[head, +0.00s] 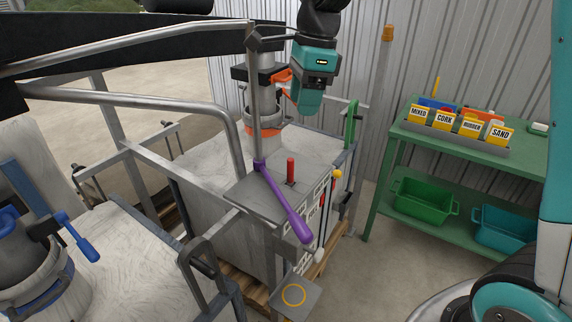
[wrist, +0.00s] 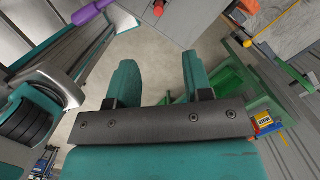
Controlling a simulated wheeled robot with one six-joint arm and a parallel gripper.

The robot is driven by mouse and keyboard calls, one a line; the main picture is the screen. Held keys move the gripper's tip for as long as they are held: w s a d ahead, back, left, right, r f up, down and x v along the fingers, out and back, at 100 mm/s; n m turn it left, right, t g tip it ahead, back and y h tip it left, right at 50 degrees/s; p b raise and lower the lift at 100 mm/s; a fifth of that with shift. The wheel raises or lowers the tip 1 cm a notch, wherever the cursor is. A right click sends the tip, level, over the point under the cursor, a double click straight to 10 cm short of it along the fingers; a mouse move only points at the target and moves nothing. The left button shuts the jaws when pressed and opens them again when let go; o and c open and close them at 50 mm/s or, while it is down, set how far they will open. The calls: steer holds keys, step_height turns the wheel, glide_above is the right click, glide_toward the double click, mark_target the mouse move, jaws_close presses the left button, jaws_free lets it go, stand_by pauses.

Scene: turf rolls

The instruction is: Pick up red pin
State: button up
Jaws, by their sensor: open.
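The red pin (head: 291,170) stands upright in a grey plate (head: 250,192) on top of a large pale block. A purple-handled lever (head: 285,203) runs beside it on the plate. In the wrist view, a small red piece at the top edge, probably the pin (wrist: 158,8), shows near the purple handle (wrist: 92,11). My gripper (wrist: 160,75) is open, its two teal fingers apart with only floor seen between them. In the head view, my teal wrist part (head: 312,72) is above and behind the pin, clear of it; the fingertips are hard to make out there.
A metal post and rails (head: 160,105) rise left of the pin. A yellow-knobbed rod (head: 337,174) stands at the plate's right. A green shelf (head: 440,135) with labelled cards and bins stands at the right. Open floor lies between the block and the shelf.

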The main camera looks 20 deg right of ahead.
mark_target(293, 159)
steer(key=f, duration=0.3)
steer(key=a+f+p, duration=0.1)
steer(key=f, duration=0.3)
steer(key=f+p, duration=0.1)
steer(key=f, duration=0.3)
steer(key=shift+a, duration=0.3)
steer(key=shift+w+a+f+p, duration=0.15)
steer(key=shift+f+p, duration=0.25)
steer(key=shift+f, duration=0.5)
steer(key=shift+s+a+f+p, duration=0.15)
steer(key=shift+f+p, duration=0.25)
steer(key=shift+f, duration=0.5)
steer(key=shift+w+a+f+p, duration=0.1)
steer(key=shift+a+f+p, duration=0.25)
steer(key=shift+f, duration=0.55)
steer(key=shift+d, duration=0.1)
jaws_close()
